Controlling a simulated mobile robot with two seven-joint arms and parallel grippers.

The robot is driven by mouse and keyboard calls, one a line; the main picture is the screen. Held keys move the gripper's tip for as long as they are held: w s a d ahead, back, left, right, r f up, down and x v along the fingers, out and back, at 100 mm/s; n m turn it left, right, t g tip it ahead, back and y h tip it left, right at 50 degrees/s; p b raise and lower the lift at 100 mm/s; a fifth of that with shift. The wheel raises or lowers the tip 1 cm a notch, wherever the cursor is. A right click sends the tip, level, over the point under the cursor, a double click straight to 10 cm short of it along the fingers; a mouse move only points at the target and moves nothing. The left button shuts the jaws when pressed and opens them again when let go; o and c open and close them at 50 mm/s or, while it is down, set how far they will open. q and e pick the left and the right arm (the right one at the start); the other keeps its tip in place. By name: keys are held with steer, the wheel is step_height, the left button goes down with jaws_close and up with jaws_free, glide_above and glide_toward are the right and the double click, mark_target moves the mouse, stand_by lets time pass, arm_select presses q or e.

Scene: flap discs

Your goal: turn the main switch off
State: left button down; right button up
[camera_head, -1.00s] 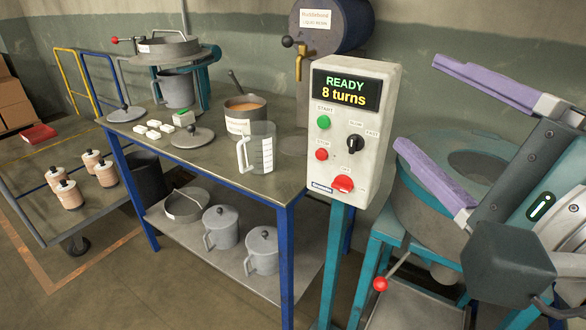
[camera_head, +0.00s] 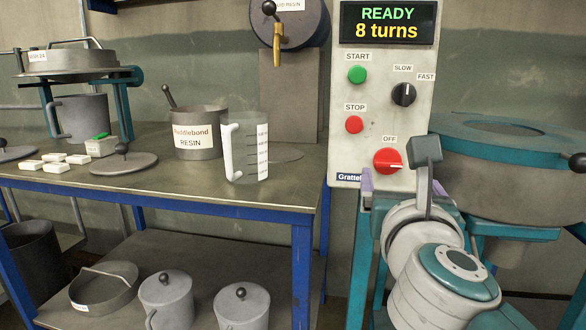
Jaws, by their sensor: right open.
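The main switch (camera_head: 388,161) is a red rotary knob low on the pale control box (camera_head: 375,108). Its white pointer mark points right, away from the OFF label above it. The display (camera_head: 388,23) is lit and reads READY, 8 turns. My right gripper (camera_head: 402,184) is just below the knob in the picture, its purple fingertips apart to the left and right. Its hand and wrist hide much of the fingers and the box's lower edge. I see no contact with the knob. My left gripper is out of view.
Above the switch are a red STOP button (camera_head: 354,125), a green START button (camera_head: 357,75) and a black speed knob (camera_head: 404,94). A workbench (camera_head: 282,185) with a clear jug (camera_head: 248,152) and resin pot (camera_head: 198,135) stands left. A teal-rimmed drum machine (camera_head: 520,180) stands close right.

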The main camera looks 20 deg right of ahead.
mark_target(389, 162)
steer(key=b+x, duration=0.1)
steer(key=x, duration=0.6)
steer(key=shift+w+a, duration=0.1)
steer(key=c, duration=1.4)
